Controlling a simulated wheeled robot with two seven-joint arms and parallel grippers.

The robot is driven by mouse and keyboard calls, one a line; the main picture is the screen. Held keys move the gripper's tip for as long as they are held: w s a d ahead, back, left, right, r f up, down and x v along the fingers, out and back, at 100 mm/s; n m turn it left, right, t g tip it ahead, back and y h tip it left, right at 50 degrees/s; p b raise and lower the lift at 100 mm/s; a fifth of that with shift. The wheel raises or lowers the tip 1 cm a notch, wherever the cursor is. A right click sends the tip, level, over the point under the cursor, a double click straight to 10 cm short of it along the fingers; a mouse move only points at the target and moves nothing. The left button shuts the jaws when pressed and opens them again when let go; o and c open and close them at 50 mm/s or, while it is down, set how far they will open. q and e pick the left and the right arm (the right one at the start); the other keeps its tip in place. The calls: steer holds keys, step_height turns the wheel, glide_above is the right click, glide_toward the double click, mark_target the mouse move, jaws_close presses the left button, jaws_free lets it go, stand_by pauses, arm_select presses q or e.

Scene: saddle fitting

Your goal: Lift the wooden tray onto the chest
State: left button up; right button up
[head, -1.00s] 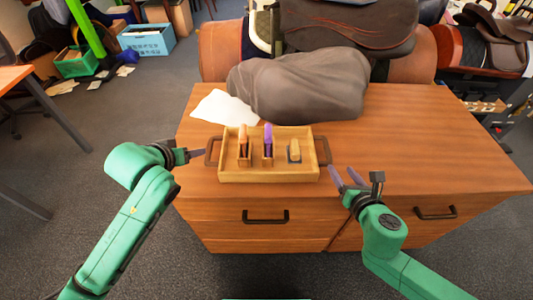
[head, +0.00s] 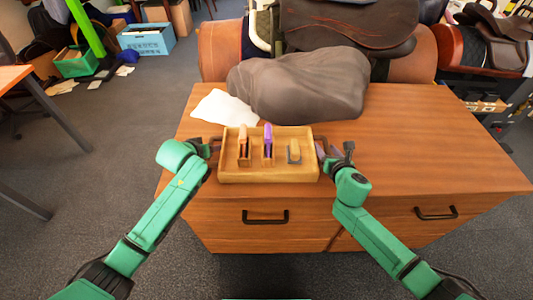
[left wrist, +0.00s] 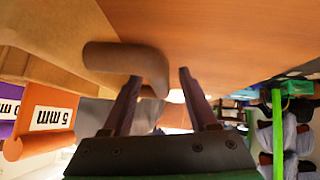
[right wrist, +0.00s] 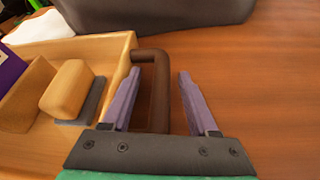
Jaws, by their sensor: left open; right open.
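The wooden tray (head: 268,176) sits near the front edge of the brown wooden chest (head: 430,160) with drawers. It carries an orange tool (head: 243,138), a purple tool (head: 268,136) and a tan-topped block (head: 294,149). My left gripper (left wrist: 158,78) is open at the tray's left handle (left wrist: 125,58); the bent end of the handle shows between its fingers. In the head view the fingertips are small and partly hidden by the wrists.
A dark grey covered lump (head: 300,88) and a white cloth (head: 225,108) lie behind the tray. Saddles (head: 350,25) stand beyond. The chest top to the right is clear. A purple label and an orange "5 mm" label (left wrist: 48,118) show in the left wrist view.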

arm_select(q)
jaws_close()
arm_select(e)
jaws_close()
stand_by(1.0)
arm_select(q)
steer(key=shift+r, duration=0.1)
arm_select(e)
steer(key=shift+r, duration=0.1)
